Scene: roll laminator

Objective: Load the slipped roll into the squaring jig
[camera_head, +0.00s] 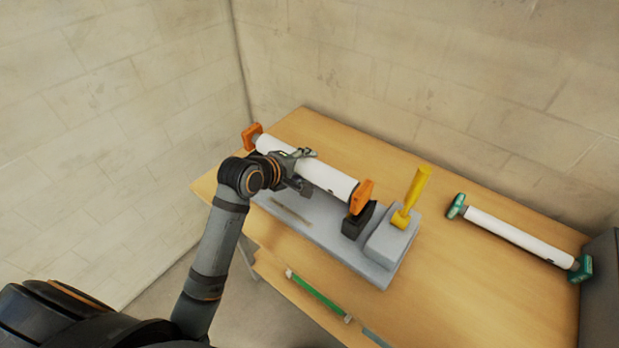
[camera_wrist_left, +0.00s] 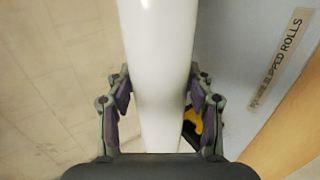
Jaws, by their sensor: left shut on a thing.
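The white roll with orange end caps (camera_head: 330,179) is held in my left gripper (camera_head: 297,167), which is shut around its middle. The left wrist view also shows the white roll (camera_wrist_left: 158,60) between the two fingers. The roll lies lengthwise over the grey squaring jig (camera_head: 328,246); whether it touches the jig's supports is unclear. The jig has a black block (camera_head: 352,226) and a raised yellow lever (camera_head: 412,190) on a grey block at its right end. The roll's right orange cap is close to the black block. My right gripper is out of view.
A second white roll with green ends (camera_head: 519,236) lies on the wooden table (camera_head: 470,305) at the right. A dark grey box (camera_head: 601,295) stands at the right edge. A green strip (camera_head: 318,296) runs along the front. A slipped-rolls label (camera_wrist_left: 276,62) shows in the wrist view.

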